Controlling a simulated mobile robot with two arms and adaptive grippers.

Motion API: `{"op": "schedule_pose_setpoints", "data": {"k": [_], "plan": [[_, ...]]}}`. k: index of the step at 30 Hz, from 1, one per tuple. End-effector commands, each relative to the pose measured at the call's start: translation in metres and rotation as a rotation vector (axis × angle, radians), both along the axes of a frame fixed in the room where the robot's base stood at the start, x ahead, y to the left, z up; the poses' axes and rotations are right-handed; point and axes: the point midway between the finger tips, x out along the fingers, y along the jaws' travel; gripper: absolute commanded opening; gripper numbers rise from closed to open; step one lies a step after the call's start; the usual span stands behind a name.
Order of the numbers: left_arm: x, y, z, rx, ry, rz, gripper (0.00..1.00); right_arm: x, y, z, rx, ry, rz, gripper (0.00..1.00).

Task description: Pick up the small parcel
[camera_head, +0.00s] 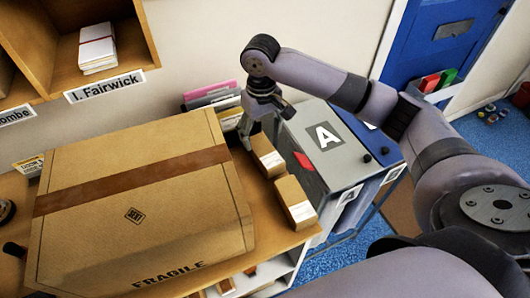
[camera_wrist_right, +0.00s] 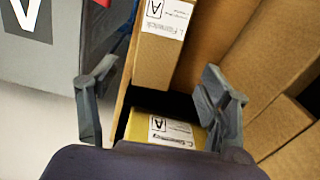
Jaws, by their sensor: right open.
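Two small brown parcels stand on the counter, right of the large carton. The rear parcel (camera_head: 267,155) is closest to my right gripper (camera_head: 264,124); the front parcel (camera_head: 295,202) stands nearer the counter's front edge. In the right wrist view, my right gripper (camera_wrist_right: 158,112) is open, with one finger on each side of the rear parcel (camera_wrist_right: 185,133), which has a white label with an A. The front parcel (camera_wrist_right: 165,50), also labelled A, is above it in that picture. Nothing is held. My left gripper is not in view.
The large taped FRAGILE carton (camera_head: 130,205) fills the counter left of the parcels. A grey bin marked A (camera_head: 345,165) stands to the right. Pink folders (camera_head: 210,95) stand behind, near the wall. Wooden pigeonholes (camera_head: 130,42) hang above, and a blue door (camera_head: 430,50) is at right.

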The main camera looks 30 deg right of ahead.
Motion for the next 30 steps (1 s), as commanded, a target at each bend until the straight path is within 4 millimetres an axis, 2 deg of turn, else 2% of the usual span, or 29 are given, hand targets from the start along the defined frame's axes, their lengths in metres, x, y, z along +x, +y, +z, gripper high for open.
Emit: {"op": "schedule_pose_setpoints", "data": {"k": [4, 11, 16, 19, 28, 30], "plan": [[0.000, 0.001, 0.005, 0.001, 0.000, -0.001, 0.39, -0.001, 0.000, -0.021, -0.001, 0.002, 0.000, 0.72], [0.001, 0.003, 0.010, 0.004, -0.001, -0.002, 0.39, -0.003, -0.002, -0.036, -0.002, 0.002, 0.000, 0.72], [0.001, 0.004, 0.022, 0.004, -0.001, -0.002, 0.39, -0.012, -0.006, -0.060, -0.002, 0.004, 0.000, 0.72], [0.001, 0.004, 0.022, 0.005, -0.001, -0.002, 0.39, -0.010, -0.005, -0.073, -0.002, 0.001, 0.000, 0.72], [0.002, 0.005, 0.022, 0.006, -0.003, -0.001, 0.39, -0.010, -0.005, -0.081, -0.001, -0.001, 0.001, 0.72], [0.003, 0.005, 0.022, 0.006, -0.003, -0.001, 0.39, -0.010, -0.005, -0.081, -0.001, -0.001, 0.001, 0.68]]}}
